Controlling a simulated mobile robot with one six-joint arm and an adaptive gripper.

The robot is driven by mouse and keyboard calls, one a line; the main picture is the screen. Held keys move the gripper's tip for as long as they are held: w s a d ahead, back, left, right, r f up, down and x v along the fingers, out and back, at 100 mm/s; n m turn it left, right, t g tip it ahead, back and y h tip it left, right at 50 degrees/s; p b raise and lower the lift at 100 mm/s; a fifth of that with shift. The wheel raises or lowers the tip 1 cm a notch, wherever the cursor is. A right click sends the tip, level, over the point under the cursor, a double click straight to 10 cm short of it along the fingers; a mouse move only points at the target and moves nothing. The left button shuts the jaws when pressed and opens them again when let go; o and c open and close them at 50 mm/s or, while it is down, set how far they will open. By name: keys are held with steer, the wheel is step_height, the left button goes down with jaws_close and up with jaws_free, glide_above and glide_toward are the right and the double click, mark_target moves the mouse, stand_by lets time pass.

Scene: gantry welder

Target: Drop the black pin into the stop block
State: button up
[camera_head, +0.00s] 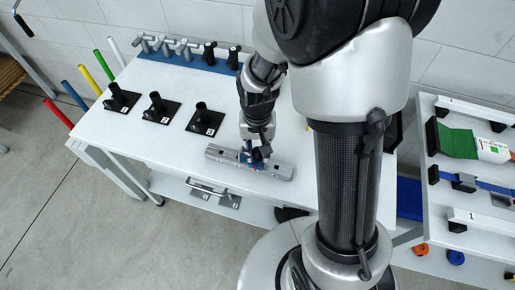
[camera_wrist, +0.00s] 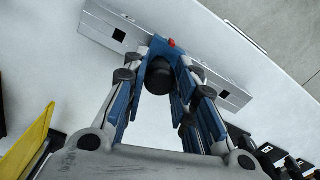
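The black pin (camera_wrist: 158,76) shows as a round black knob between my fingertips in the wrist view. My gripper (camera_wrist: 166,66) is closed around it, with a finger on each side; its lower end is hidden. In the head view my gripper (camera_head: 257,152) points down over the middle of a grey metal bar (camera_head: 222,154) on the white table. The bar also shows in the wrist view (camera_wrist: 103,28), with a square hole near each end. A blue part with a red spot (camera_wrist: 172,43) is at the bar's middle, partly hidden by my fingers; I take it as the stop block. Whether the pin touches it I cannot tell.
A blue rack (camera_head: 185,59) with grey handles and black knobs stands along the table's back edge. Several black stands (camera_head: 158,110) are at the left. A shelf with clamps and a green item (camera_head: 458,143) is at the right.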

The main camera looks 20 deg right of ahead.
steer(key=o, duration=0.4)
steer(key=shift+r, duration=0.1)
step_height(320, 180, up, 11)
steer(key=shift+s+r+n+t, duration=0.7)
steer(key=shift+s+r, duration=1.15)
steer(key=shift+s, duration=0.65)
steer(key=shift+s+r+n+t, duration=0.55)
steer(key=shift+s+r+t, duration=0.3)
steer(key=shift+s+r, duration=1.4)
steer(key=shift+s+r+n+t, duration=0.7)
steer(key=shift+s+r, duration=0.8)
steer(key=shift+s, duration=1.3)
